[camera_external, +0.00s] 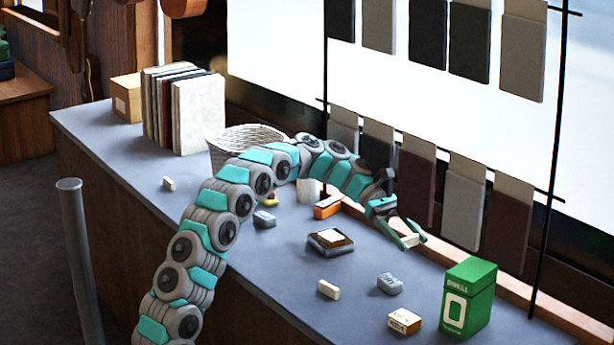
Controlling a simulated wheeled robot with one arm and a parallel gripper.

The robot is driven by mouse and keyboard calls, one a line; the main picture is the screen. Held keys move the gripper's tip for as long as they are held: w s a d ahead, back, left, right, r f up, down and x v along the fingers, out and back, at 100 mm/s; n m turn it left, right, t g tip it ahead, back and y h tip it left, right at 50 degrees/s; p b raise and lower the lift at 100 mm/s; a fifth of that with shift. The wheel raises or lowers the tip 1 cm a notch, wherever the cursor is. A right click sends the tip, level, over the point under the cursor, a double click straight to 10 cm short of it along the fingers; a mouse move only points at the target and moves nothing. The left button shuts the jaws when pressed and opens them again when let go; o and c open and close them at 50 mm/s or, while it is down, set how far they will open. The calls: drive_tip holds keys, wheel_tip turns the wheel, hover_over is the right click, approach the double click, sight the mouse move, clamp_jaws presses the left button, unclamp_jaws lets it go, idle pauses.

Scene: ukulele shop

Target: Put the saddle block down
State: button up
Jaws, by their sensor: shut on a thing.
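My gripper (415,238) is at the right end of my arm, above the back right part of the counter (280,280). It is shut on a small cream block (411,240), which looks like the saddle block. The fingers cover part of the block. The block appears to be held above the counter, but its exact height is hard to tell. A similar cream block (328,289) lies near the counter's front edge, and another small one (168,184) lies at the left.
A green box (468,297), a small cardboard box (404,321) and a grey block (390,283) stand at the right. A wire basket (225,148) and books (198,115) stand further left. Sample cases hang behind.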

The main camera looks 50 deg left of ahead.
sight(422, 258)
drive_tip(key=shift+w+d+f+p, duration=0.1)
drive_tip(key=shift+w+d+p, duration=0.1)
drive_tip(key=shift+w, duration=1)
drive_tip(key=shift+w+d+f+p, duration=0.1)
drive_tip(key=shift+w+d, duration=0.1)
drive_tip(key=shift+w, duration=0.95)
drive_tip(key=shift+f, duration=1.75)
drive_tip(key=shift+f, duration=0.15)
drive_tip(key=o, duration=1)
drive_tip(key=shift+o, duration=0.2)
drive_tip(key=shift+a+r, duration=0.3)
drive_tip(key=shift+a, duration=0.05)
drive_tip(key=shift+v, duration=3.4)
drive_tip(key=shift+f, duration=0.1)
